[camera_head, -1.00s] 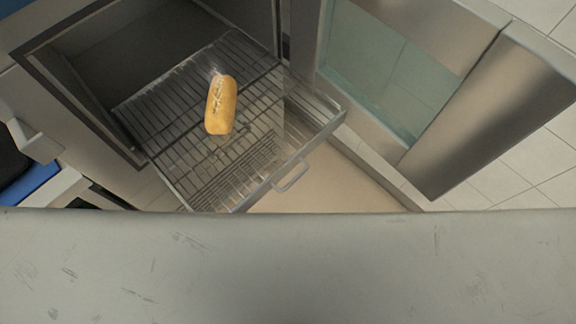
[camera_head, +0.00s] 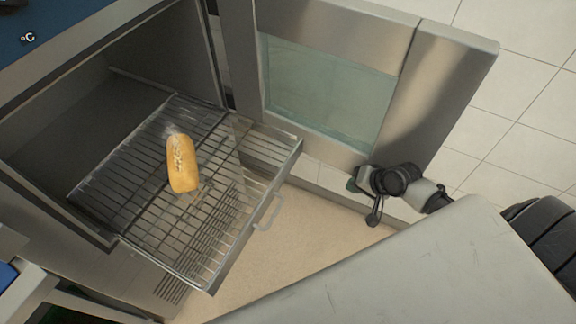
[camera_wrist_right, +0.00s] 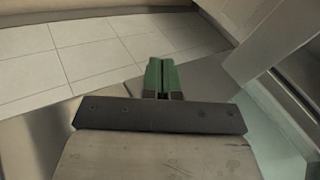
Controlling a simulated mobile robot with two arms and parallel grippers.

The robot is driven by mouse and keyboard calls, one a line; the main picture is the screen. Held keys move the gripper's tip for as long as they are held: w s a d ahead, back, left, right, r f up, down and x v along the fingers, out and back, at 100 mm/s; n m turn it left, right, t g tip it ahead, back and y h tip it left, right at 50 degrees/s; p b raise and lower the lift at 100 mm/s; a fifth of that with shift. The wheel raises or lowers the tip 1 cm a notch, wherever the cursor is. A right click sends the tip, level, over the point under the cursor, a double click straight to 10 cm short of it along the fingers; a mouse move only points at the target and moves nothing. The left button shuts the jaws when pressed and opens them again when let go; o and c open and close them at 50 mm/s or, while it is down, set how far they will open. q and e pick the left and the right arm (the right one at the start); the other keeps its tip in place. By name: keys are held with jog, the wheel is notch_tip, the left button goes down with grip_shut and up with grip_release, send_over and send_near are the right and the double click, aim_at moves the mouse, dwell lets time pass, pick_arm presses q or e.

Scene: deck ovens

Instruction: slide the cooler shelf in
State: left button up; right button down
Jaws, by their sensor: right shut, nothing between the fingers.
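The cooler shelf (camera_head: 150,222), a wire rack with a metal frame, sticks well out of the open cooler (camera_head: 70,120) in the head view. A handle (camera_head: 268,212) is on its front edge. A golden loaf (camera_head: 182,165) lies on the rack. My right gripper (camera_head: 354,184) is to the right of the handle, apart from it, beside the foot of the open door. Its green fingertips (camera_wrist_right: 162,76) are together and empty in the right wrist view, which does not show the shelf. My left gripper is out of view.
The cooler door (camera_head: 330,90), with a glass pane, stands open right of the shelf. A grey surface (camera_head: 430,270) fills the lower right. Beige floor (camera_head: 290,245) shows between it and the shelf. Tiled floor (camera_head: 520,110) is clear at the right.

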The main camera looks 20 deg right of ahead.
jog(key=w+a+r+m+y, duration=0.2)
jog(key=w+r, duration=0.1)
jog(key=r, duration=0.7)
jog(key=p, duration=0.1)
send_near(296, 158)
jog(key=shift+t, duration=0.3)
jog(key=shift+s+x, duration=0.2)
jog(key=shift+x, duration=3.1)
jog(key=shift+f+y, duration=0.2)
jog(key=shift+y, duration=0.1)
